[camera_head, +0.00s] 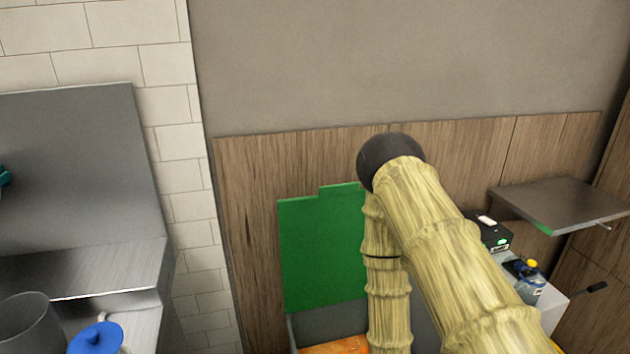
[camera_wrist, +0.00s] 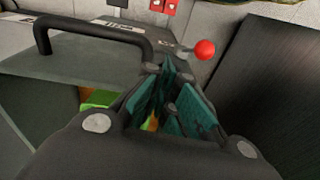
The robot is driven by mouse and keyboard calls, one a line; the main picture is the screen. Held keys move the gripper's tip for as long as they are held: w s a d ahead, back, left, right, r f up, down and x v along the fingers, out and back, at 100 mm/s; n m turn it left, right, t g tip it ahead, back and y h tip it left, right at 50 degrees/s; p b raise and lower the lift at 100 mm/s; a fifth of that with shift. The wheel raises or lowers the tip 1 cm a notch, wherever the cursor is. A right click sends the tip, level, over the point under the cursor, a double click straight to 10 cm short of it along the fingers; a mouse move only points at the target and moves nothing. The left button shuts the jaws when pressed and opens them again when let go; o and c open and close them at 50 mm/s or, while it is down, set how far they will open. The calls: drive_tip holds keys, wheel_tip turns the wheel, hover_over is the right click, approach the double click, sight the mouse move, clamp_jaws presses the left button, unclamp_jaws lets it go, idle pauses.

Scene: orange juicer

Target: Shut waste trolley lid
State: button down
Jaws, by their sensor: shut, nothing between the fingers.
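The green lid (camera_head: 318,248) of the waste trolley stands upright, open, against the wood panel in the head view. Below it shows part of the grey trolley (camera_head: 322,325) with orange contents (camera_head: 340,346). My arm crosses in front and hides the lid's right side and much of the trolley. My gripper does not show in the head view. In the wrist view my gripper (camera_wrist: 172,78) is shut and empty, its teal finger pads in the middle. Green and orange patches (camera_wrist: 98,98) show behind it, too small to identify surely.
In the wrist view a black handle (camera_wrist: 90,24) on a grey panel and a red ball knob (camera_wrist: 204,49) lie close to the fingers. In the head view a metal shelf (camera_head: 565,204) and a bottle with a yellow cap (camera_head: 528,280) stand at right, and a steel counter (camera_head: 85,270) at left.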

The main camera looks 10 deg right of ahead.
drive_tip(key=w+a+r+n+t, duration=0.1)
drive_tip(key=w+r, duration=0.6)
drive_tip(key=w, duration=0.3)
drive_tip(key=w+a+r+t+y, duration=0.1)
drive_tip(key=w+r, duration=0.6)
drive_tip(key=w, duration=0.3)
drive_tip(key=w+r+n+t, duration=0.1)
drive_tip(key=w+r, duration=0.6)
drive_tip(key=w, duration=0.3)
drive_tip(key=w+d+r+t, duration=0.1)
drive_tip(key=w+r, duration=0.4)
drive_tip(key=r, duration=0.8)
drive_tip(key=w+d+r+t, duration=0.1)
drive_tip(key=w+r, duration=0.3)
drive_tip(key=r, duration=0.8)
drive_tip(key=w+d+r+t, duration=0.1)
drive_tip(key=w+r, duration=0.4)
drive_tip(key=r, duration=0.8)
drive_tip(key=shift+n+h, duration=0.4)
drive_tip(key=p+x, duration=0.2)
drive_tip(key=x, duration=0.4)
drive_tip(key=p+x, duration=0.2)
drive_tip(key=x, duration=0.5)
drive_tip(key=p+x, duration=0.2)
drive_tip(key=x, duration=0.4)
drive_tip(key=shift+a+f, duration=0.4)
drive_tip(key=shift+f, duration=0.05)
drive_tip(key=shift+s, duration=0.1)
